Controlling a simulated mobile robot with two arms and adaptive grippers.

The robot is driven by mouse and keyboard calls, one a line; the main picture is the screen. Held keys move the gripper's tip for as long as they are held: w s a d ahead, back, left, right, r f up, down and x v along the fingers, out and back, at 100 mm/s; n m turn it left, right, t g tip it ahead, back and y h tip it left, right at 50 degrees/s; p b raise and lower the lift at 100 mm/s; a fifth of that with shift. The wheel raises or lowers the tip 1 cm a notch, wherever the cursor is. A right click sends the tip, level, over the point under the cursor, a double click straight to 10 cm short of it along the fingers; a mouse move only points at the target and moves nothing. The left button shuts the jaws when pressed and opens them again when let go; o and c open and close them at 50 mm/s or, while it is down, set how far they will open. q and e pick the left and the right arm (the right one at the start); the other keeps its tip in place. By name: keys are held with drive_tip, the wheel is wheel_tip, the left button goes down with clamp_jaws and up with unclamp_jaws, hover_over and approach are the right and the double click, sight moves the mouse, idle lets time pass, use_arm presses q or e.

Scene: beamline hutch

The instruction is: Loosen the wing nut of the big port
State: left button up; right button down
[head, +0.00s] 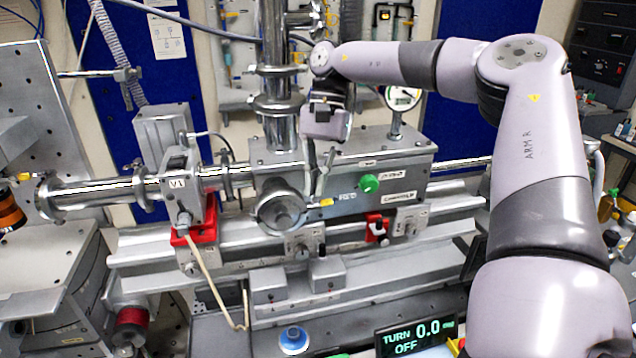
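The big port looks to be the round metal flanged port (280,207) on the front of the grey chamber (400,165), left of the green knob. My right gripper (316,186) points down from above, its thin fingers just beside the port's right edge. A small yellow tag (327,202) shows right by the fingertips. The wing nut cannot be made out; the fingers cover that side of the port. Whether the fingers are spread or closed on it is too small to tell. My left gripper is not in view.
A green knob (369,183) and a dial gauge (401,97) are right of my gripper. A vertical pipe (275,90) rises close on its left. A valve marked V1 (178,185) stands further left. A display (417,336) reads TURN 0.0, OFF.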

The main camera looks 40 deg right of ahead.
drive_tip(key=n+g, duration=0.1)
drive_tip(key=n, duration=0.1)
drive_tip(key=n+h, duration=0.1)
drive_tip(key=n, duration=0.2)
drive_tip(key=shift+a+f+n+g, duration=0.2)
drive_tip(key=shift+n+g, duration=0.1)
drive_tip(key=shift+g, duration=0.1)
idle(0.4)
drive_tip(key=c, duration=2.3)
unclamp_jaws()
drive_tip(key=o, duration=0.5)
drive_tip(key=shift+w, duration=0.15)
drive_tip(key=shift+c, duration=0.2)
drive_tip(key=shift+r, duration=0.1)
